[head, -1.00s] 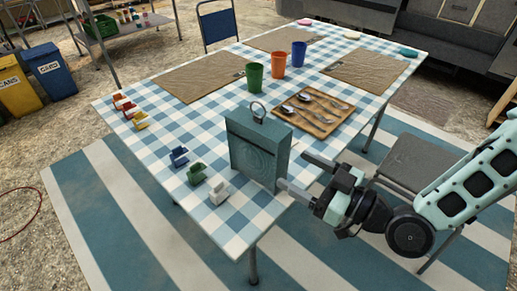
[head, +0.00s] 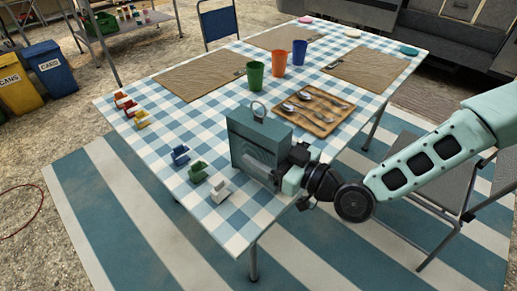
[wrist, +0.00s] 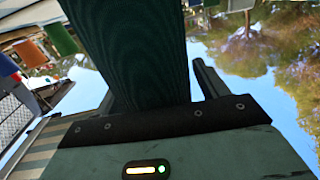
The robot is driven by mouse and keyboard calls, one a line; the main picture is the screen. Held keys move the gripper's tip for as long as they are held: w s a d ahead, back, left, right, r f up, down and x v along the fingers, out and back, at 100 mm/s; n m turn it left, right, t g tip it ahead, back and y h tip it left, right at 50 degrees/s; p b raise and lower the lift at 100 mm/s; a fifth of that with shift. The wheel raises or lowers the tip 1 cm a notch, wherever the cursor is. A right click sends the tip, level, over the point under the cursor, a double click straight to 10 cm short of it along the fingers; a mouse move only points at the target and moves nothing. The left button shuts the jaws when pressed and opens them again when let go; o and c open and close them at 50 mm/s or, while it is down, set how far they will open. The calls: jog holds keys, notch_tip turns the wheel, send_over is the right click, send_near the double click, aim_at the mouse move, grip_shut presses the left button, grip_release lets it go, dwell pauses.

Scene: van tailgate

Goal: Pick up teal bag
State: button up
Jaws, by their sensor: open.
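The teal bag (head: 254,135), boxy with a loop handle on top, stands upright on the checked table (head: 226,226). My gripper (head: 272,165) is at the bag's right side in the head view, with one finger along its front face; the other finger is hidden there. In the wrist view the bag (wrist: 135,45) fills the space between the fingers, dark and close, with a finger (wrist: 208,78) to its right. The jaws are open around the bag. I cannot tell whether either finger touches it.
A wooden cutlery tray (head: 314,110) lies just behind my gripper. Green (head: 256,76), orange (head: 278,64) and blue (head: 299,52) cups stand beyond. Small white (head: 219,187), green (head: 197,171) and blue (head: 180,154) holders sit left of the bag. A chair (head: 430,165) stands at right.

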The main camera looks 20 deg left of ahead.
jog(key=c, duration=1.3)
jog(key=shift+r, duration=0.1)
